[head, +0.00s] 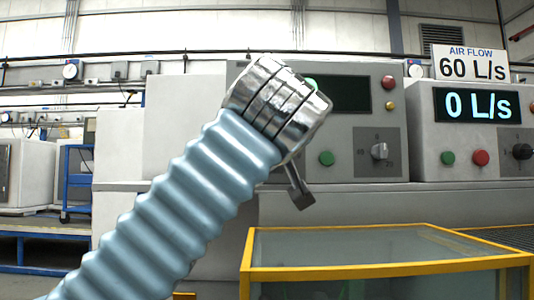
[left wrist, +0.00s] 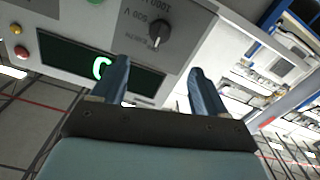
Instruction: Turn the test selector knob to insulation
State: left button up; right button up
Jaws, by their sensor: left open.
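In the left wrist view a dark round knob (left wrist: 159,30) sits on a grey plate of the panel, with "500 V" and "1000 V" printed upside down beside it. Its pale mark points toward the bottom of the picture. The head view hides it behind my arm. Another knob (head: 380,150), silver, shows in the head view. I see no readable "insulation" label, so I cannot tell which is the test selector. My left gripper (left wrist: 160,80) is open and empty, in front of the panel and apart from the dark knob. In the head view only its tip (head: 303,196) shows.
The panel's display (left wrist: 75,62), red lamp (left wrist: 21,53), yellow lamp (left wrist: 15,28) and green button (head: 326,158) are near. A second unit reading "0 L/s" (head: 478,105) stands right, under an "AIR FLOW 60 L/s" sign (head: 470,63). A yellow-framed case (head: 390,266) stands in front.

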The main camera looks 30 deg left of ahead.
pick_arm(q)
jog(key=p+x, duration=0.4)
jog(key=x, duration=1)
jog(key=shift+w, duration=0.25)
pick_arm(e)
jog(key=r, duration=0.1)
jog(key=a+r, duration=0.1)
jog(key=r, duration=0.2)
jog(key=shift+a, duration=0.35)
pick_arm(q)
jog(key=c, duration=1.1)
jog(key=shift+o, duration=0.2)
